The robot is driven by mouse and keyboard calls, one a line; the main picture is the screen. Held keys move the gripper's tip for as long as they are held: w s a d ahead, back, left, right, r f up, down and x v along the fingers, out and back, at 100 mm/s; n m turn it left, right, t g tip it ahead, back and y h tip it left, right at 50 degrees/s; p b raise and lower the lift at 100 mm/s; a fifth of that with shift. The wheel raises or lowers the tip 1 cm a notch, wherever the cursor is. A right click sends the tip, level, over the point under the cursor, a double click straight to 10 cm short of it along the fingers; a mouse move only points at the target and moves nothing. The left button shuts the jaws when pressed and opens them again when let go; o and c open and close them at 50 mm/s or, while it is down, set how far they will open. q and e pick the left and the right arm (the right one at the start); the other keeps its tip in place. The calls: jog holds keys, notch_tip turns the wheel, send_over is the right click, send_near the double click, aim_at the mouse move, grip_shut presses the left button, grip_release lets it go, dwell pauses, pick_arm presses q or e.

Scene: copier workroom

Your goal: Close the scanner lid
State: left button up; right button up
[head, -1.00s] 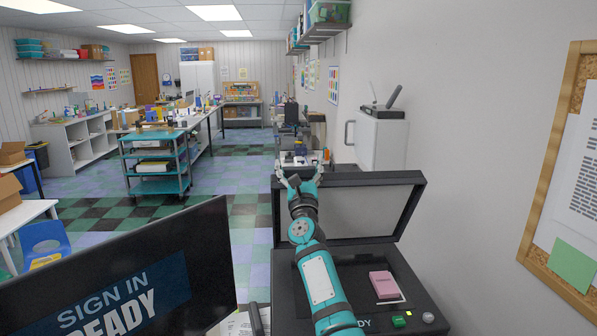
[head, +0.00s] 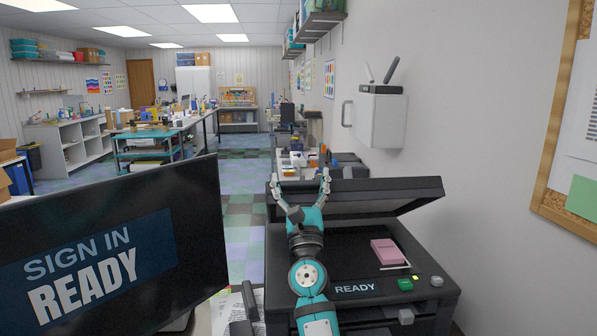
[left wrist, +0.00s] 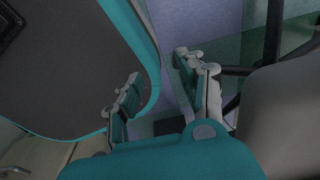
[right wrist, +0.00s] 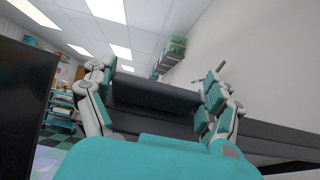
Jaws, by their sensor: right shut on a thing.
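The scanner (head: 440,277) is a black machine with a READY panel at the lower right of the head view. Its lid (head: 390,198) is partly raised and tilted, hinged on the far side, with the gap open toward me. My right gripper (head: 300,182) is at the lid's left end in the head view. In the right wrist view its fingers (right wrist: 157,100) stand on either side of a dark bar of the lid, closed on it. A pink block (head: 388,252) lies on the scanner bed under the lid. My left gripper (left wrist: 163,95) is open and empty, seen only in the left wrist view.
A monitor (head: 110,245) reading SIGN IN READY stands at the left, near my right arm. Papers (head: 232,308) lie between it and the scanner. A wall cabinet (head: 380,120) and a corkboard (head: 550,165) are on the right wall. Open floor lies beyond.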

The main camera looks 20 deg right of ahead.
jog(key=shift+s+a+f, duration=0.15)
jog(key=shift+s+f, duration=0.3)
jog(key=shift+f, duration=0.4)
jog(key=o, duration=1.5)
jog(key=shift+r, duration=0.1)
